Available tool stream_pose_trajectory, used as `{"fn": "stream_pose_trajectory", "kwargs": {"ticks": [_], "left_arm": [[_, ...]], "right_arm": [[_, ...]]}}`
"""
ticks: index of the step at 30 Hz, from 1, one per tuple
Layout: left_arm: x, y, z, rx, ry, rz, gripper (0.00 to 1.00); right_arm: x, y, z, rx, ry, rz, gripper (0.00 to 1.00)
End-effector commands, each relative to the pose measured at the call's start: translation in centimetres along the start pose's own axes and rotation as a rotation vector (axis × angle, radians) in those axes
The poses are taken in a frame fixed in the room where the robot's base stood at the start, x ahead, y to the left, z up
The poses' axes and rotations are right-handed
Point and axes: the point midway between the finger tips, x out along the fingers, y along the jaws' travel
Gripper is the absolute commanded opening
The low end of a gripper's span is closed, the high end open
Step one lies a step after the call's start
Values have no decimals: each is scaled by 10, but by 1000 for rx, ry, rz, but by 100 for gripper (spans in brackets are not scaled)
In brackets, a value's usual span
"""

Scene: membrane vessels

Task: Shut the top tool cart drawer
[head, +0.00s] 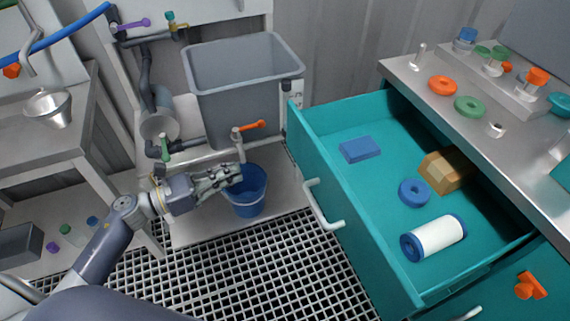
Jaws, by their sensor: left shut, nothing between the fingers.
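The teal top drawer (318,178) of the tool cart (456,147) is pulled out on the right. Its white bar handle (320,205) is on the front panel, facing left toward my arm. Inside lie a flat blue block (360,149), a tan block (447,171), a blue ring (414,192) and a white roll with blue ends (434,238). My left gripper (232,174) is shut and empty. It is left of the drawer front, apart from the handle, and appears over the blue bucket's rim. My right gripper is not in view.
A blue bucket (248,197) stands behind my left gripper, below a grey tank (243,85) with an orange-handled valve (250,127). A steel bench (43,133) with a metal bowl (48,108) is at left. Grating floor (255,270) lies open before the drawer.

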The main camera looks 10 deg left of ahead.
Motion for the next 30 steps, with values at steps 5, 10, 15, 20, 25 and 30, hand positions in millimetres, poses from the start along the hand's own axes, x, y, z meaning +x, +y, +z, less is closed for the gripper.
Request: {"fn": "stream_pose_trajectory", "kwargs": {"ticks": [5, 10, 15, 20, 25, 30], "left_arm": [[4, -20, 8, 187, 29, -90, 0], [23, -22, 10, 193, 28, -93, 0], [58, -26, 9, 190, 26, -92, 0], [93, -28, 8, 187, 25, -90, 0], [122, -30, 6, 187, 27, -89, 0], [137, -31, 4, 186, 29, -88, 0]], "right_arm": [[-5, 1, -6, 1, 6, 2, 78], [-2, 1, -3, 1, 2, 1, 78], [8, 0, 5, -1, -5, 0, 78], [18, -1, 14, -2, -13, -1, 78], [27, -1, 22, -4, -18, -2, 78], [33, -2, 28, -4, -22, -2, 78]]}}
